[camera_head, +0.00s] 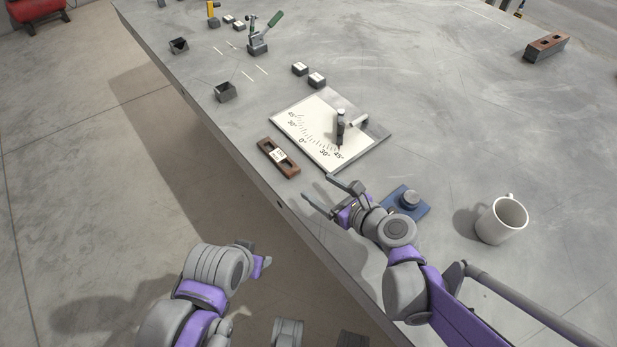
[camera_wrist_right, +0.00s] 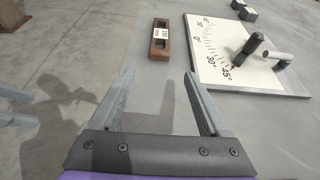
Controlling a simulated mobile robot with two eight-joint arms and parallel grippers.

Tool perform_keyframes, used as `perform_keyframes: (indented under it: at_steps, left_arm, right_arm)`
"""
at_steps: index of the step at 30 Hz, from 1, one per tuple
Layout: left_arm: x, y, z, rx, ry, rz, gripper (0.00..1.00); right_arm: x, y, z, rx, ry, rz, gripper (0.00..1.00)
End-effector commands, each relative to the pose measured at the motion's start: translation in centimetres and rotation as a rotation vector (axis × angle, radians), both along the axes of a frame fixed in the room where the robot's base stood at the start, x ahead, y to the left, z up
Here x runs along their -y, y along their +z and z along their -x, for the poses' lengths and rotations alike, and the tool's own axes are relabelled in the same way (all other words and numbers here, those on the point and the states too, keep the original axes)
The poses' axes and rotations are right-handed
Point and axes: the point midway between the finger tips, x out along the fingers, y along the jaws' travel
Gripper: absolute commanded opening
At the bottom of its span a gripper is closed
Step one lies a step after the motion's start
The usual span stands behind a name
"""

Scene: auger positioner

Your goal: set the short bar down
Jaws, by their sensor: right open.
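A brown bar (camera_head: 278,157) with a white label lies flat near the table's left edge, beside the angle plate (camera_head: 309,137). I take it for the short bar. In the right wrist view the bar (camera_wrist_right: 153,47) lies ahead of the jaws, apart from both fingers. My right gripper (camera_head: 316,187) is open and empty, near the table edge, on the near side of the bar. Its two fingers also show in the right wrist view (camera_wrist_right: 160,96), with nothing between them. My left gripper (camera_head: 262,263) is partly seen over the floor; its jaws are unclear.
A dark post with a side handle (camera_head: 341,126) stands on the angle plate. A blue base with a knob (camera_head: 408,201) and a white mug (camera_head: 502,219) stand right of my right gripper. A brown block (camera_head: 547,46) lies far right. Small blocks and a green-handled clamp (camera_head: 262,38) lie beyond.

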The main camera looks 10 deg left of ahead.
Motion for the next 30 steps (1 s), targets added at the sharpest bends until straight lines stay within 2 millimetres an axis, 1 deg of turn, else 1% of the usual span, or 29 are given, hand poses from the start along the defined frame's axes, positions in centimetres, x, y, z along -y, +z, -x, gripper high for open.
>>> perform_keyframes:
  at_steps: [1,3,8,30]
  left_arm:
    - [0.0,0.3,0.0,0.001,0.0,0.0,0.5]
    - [0.0,0.4,0.0,0.001,0.0,0.0,0.5]
    - [0.0,0.6,0.0,0.002,0.0,0.0,0.5]
    - [0.0,0.6,0.0,0.002,0.0,0.0,0.5]
  right_arm:
    - [0.7,0.4,0.5,0.0,-0.001,0.0,0.79]
    - [1.3,0.8,1.0,0.0,-0.002,0.0,0.79]
    - [2.1,1.1,1.6,0.0,0.0,0.0,0.79]
    - [2.1,1.1,1.6,0.0,0.001,0.0,0.79]
